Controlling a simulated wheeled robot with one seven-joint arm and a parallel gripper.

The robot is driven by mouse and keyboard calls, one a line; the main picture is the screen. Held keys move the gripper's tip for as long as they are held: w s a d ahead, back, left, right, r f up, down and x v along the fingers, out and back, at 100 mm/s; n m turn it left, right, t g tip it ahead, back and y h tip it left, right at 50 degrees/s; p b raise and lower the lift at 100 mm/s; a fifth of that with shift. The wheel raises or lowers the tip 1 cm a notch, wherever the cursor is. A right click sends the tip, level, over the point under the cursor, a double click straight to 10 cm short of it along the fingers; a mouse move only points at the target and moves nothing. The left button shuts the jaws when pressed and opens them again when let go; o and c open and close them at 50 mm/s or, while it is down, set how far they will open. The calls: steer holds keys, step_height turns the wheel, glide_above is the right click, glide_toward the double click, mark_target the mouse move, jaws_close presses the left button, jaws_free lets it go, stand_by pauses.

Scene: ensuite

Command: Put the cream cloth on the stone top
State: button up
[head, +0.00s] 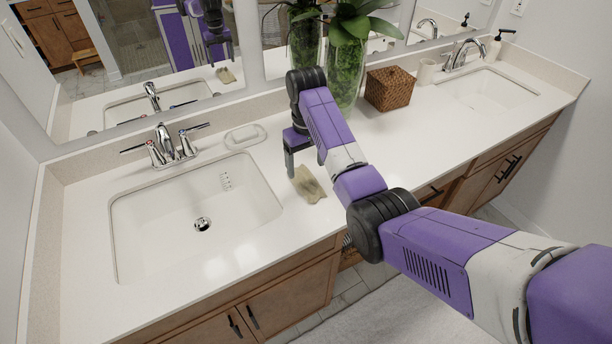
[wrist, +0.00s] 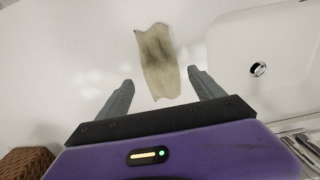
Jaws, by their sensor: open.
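The cream cloth (head: 307,184) lies slightly crumpled on the white stone top (head: 263,237), to the right of the left sink. In the wrist view the cloth (wrist: 158,62) lies ahead of and partly between the fingers, with a dark shaded patch on it. My gripper (head: 291,172) is just above the stone top at the cloth's left edge. Its two fingers (wrist: 160,88) are apart, and nothing is held between them. I cannot tell whether a fingertip touches the cloth.
The left sink (head: 195,215) and its faucet (head: 170,145) are left of my gripper. A soap dish (head: 245,135) sits behind. A glass vase with a plant (head: 345,75) and a wicker box (head: 388,90) stand at the back. The right sink (head: 480,90) is farther right.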

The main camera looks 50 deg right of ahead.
mark_target(306, 178)
step_height(306, 178, up, 6)
steer(key=p, duration=0.2)
steer(key=shift+r, duration=0.25)
steer(key=shift+w, duration=0.1)
stand_by(0.3)
steer(key=w+d+r+t+h, duration=0.2)
steer(key=w+t+h, duration=0.1)
steer(key=w+t, duration=0.65)
steer(key=s+a+f+t+h+b, duration=0.1)
steer(key=s+a+f+t, duration=0.15)
steer(key=s+a, duration=0.5)
steer(key=s+a+f+t+b, duration=0.1)
steer(key=s+a+t+b, duration=0.1)
steer(key=s+a+t, duration=0.4)
steer(key=s+a+n+g+y+b, duration=0.1)
steer(key=s+a, duration=0.3)
steer(key=s, duration=0.8)
steer(key=s+a+n+g+y+b, duration=0.1)
steer(key=s+a, duration=0.4)
steer(key=s, duration=0.7)
steer(key=s+a+n+g+y+b, duration=0.1)
steer(key=s+a, duration=0.3)
steer(key=s, duration=0.8)
steer(key=shift+s+a+y, duration=0.15)
steer(key=shift+a+y, duration=0.05)
steer(key=shift+y, duration=0.3)
